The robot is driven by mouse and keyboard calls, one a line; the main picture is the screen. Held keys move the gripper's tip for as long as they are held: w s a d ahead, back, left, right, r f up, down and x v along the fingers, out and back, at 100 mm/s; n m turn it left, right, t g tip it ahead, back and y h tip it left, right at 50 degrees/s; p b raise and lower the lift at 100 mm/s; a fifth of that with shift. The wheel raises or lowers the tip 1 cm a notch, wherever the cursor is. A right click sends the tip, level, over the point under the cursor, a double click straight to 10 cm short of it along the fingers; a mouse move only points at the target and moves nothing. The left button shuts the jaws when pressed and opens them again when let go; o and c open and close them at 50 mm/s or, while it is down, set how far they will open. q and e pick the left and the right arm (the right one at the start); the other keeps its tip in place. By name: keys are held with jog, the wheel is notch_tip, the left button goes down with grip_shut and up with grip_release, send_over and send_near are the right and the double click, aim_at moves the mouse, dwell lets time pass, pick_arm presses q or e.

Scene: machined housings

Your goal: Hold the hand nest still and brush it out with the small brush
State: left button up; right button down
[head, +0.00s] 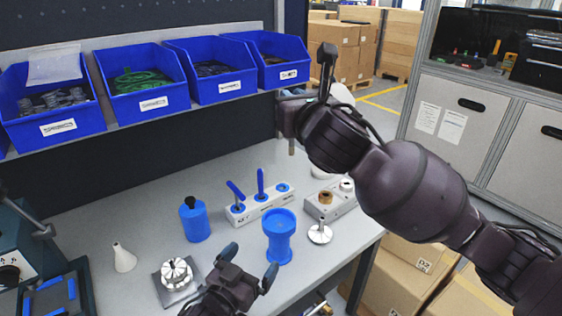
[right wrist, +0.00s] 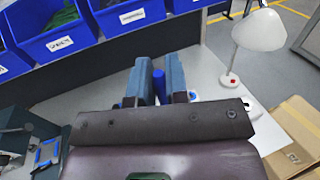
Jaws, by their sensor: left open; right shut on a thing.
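The blue spool-shaped cup (head: 279,235), which looks like the hand nest, stands upright on the grey bench in the head view. My left gripper (head: 249,265) is open at the bottom of the view, close in front of the nest and apart from it; nothing is between its fingers. My right gripper (right wrist: 161,80) is raised above the bench, and its arm hides most of it in the head view. It is shut on a blue handle (right wrist: 159,87), probably the small brush. The brush's bristles are hidden.
A white rack (head: 245,212) with blue handles stands behind the nest. A blue bottle (head: 195,222), a metal segmented piece (head: 175,272) and a white cone (head: 123,258) are to the left. A grey block (head: 340,203) is at the right. Blue bins (head: 145,95) line the shelf.

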aim_at(271, 235)
pick_arm(q)
jog(key=x, duration=1.1)
jog(key=shift+w+d, duration=0.15)
jog(key=shift+w, duration=0.1)
jog(key=shift+c, duration=0.3)
jog(key=c, duration=0.7)
